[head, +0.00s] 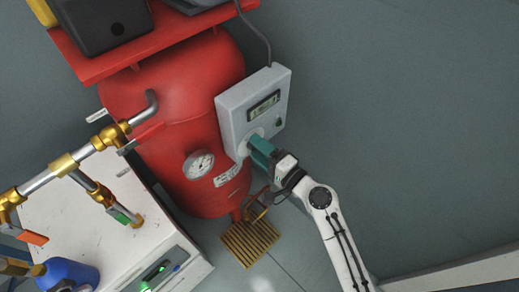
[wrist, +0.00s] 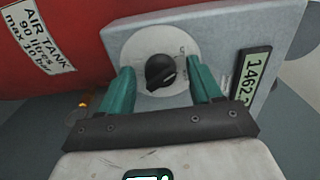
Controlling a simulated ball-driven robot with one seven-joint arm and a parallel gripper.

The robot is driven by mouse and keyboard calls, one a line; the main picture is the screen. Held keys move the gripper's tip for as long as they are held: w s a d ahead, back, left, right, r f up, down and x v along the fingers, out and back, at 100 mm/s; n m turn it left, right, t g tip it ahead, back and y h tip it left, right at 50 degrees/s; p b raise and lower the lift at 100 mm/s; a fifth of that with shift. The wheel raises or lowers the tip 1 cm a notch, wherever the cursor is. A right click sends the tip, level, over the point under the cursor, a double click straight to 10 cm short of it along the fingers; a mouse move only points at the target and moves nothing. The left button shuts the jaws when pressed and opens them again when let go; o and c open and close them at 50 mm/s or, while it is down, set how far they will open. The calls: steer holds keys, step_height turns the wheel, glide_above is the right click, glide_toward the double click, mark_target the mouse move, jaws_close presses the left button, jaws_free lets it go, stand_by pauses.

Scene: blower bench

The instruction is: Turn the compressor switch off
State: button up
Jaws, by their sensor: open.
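The compressor switch is a black rotary knob (wrist: 160,72) on a pale round plate (wrist: 183,49), set in the grey control box (head: 231,110). In the wrist view my gripper (wrist: 160,80) is open, with one teal finger on each side of the knob. A gap shows between each finger and the knob. The knob's ridge is tilted; the marks on the plate are too small to read fully. In the head view my gripper (head: 256,150) is at the lower part of the box and hides the knob.
The red air tank (head: 170,90) stands left of the box, with a gauge (head: 199,164) on it. A display (wrist: 252,75) reading about 1.462 is beside the knob. Brass piping (head: 65,165) and a white cabinet (head: 60,215) are at left. A yellow grate (head: 250,243) lies below.

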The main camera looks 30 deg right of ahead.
steer(key=b+v, duration=0.2)
steer(key=v, duration=0.8)
steer(key=shift+s, duration=0.35)
steer(key=shift+d, duration=0.1)
steer(key=s+a+f+n+g+p, duration=0.3)
steer(key=s+f+n+g, duration=0.3)
steer(key=s+n+g, duration=0.35)
steer(key=s+d+r+n+g+h+p, duration=0.1)
steer(key=s+d+n+g+h, duration=0.3)
steer(key=s+d, duration=0.4)
steer(key=s+g+h+p, duration=0.1)
steer(key=s+g, duration=0.1)
steer(key=shift+g+h, duration=0.35)
steer(key=shift+h, duration=0.05)
steer(key=shift+a+r, duration=0.1)
steer(key=shift+c, duration=0.4)
